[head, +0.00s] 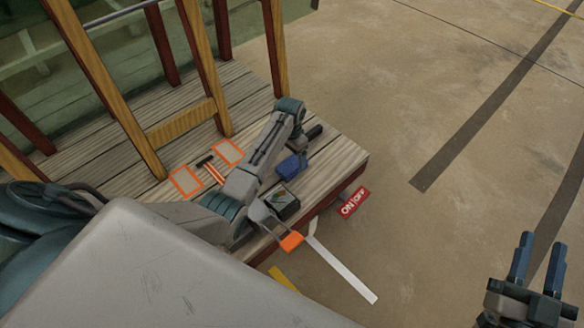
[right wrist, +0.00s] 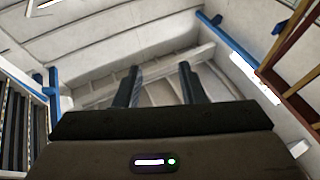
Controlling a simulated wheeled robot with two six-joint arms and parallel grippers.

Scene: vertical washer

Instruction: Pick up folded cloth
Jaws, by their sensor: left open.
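I cannot make out a folded cloth for certain in either view. Two flat orange-edged squares, one nearer (head: 187,180) and one farther (head: 228,152), lie on the wooden deck; I cannot tell whether either is cloth. My left gripper (head: 291,167) is over the deck's right part, to the right of these squares. Its blue end shows, but its fingertips are partly hidden by its arm. It is open. My right gripper (head: 537,264) is at the lower right over bare floor. Its fingers also show apart in the right wrist view (right wrist: 160,88), with nothing between them.
The wooden deck (head: 345,158) carries upright posts (head: 205,65) at the left. A small black item (head: 283,203), a red ON/OFF tag (head: 354,202) and a white strip (head: 342,267) are near the deck's front edge. Concrete floor (head: 440,120) at right is mostly clear.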

